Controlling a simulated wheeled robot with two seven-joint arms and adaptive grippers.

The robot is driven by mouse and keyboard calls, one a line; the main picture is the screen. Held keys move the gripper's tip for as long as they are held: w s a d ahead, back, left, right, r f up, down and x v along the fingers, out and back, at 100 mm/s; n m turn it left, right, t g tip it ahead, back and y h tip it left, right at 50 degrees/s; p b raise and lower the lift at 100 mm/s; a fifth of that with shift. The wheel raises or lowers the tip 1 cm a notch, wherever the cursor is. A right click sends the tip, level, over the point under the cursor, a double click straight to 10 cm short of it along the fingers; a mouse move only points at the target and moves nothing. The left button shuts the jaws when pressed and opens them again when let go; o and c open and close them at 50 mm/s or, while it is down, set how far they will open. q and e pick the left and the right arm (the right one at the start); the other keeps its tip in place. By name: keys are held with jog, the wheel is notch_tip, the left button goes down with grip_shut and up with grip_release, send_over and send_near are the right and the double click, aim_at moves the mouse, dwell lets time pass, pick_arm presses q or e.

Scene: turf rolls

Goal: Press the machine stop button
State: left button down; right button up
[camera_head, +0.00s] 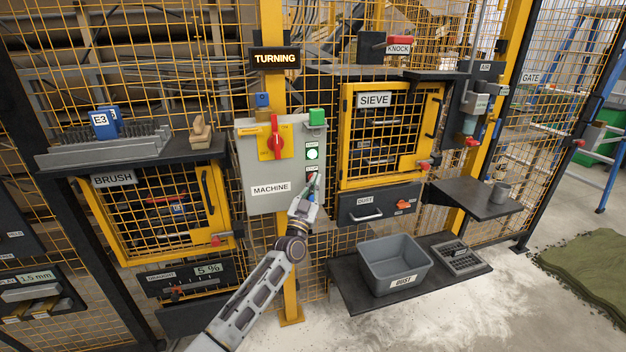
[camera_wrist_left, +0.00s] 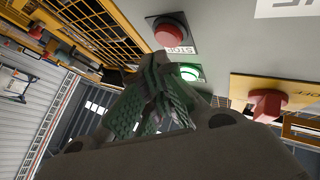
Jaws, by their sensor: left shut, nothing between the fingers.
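The grey machine panel (camera_head: 250,150) is on a yellow post under a lit sign (camera_head: 275,59) reading TURNING. The red stop button (camera_wrist_left: 169,29) shows whole in the left wrist view, with its STOP label (camera_wrist_left: 178,49) beside it. In the head view, the button is largely hidden by my left gripper (camera_head: 313,183), just below the STOP label (camera_head: 311,169). My left gripper is shut and empty, its fingertips (camera_wrist_left: 150,75) near the button. I cannot tell whether they touch it. The lit green start button (camera_head: 312,153) also shows in the wrist view (camera_wrist_left: 189,73).
The SIEVE door (camera_head: 440,110) is to the right. A grey DUST bin (camera_head: 394,270) stands on the low shelf (camera_head: 345,288).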

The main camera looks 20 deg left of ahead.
pick_arm(q)
jog(key=shift+w+a, duration=0.5)
jog(key=shift+w, duration=0.2)
dwell(1.7)
jog(key=shift+s+d+p, duration=0.45)
jog(key=shift+s+p, duration=0.2)
jog(key=shift+s, duration=0.05)
jog(key=shift+d, duration=0.1)
jog(key=shift+s+d+p, duration=0.45)
jog(key=shift+s+p, duration=0.2)
jog(key=shift+s, duration=0.05)
jog(key=shift+s+d+p, duration=0.45)
jog(key=shift+s+p, duration=0.15)
jog(key=shift+s, duration=0.1)
jog(key=shift+s+d+p, duration=0.45)
jog(key=shift+s+p, duration=0.2)
jog(key=shift+s, duration=0.05)
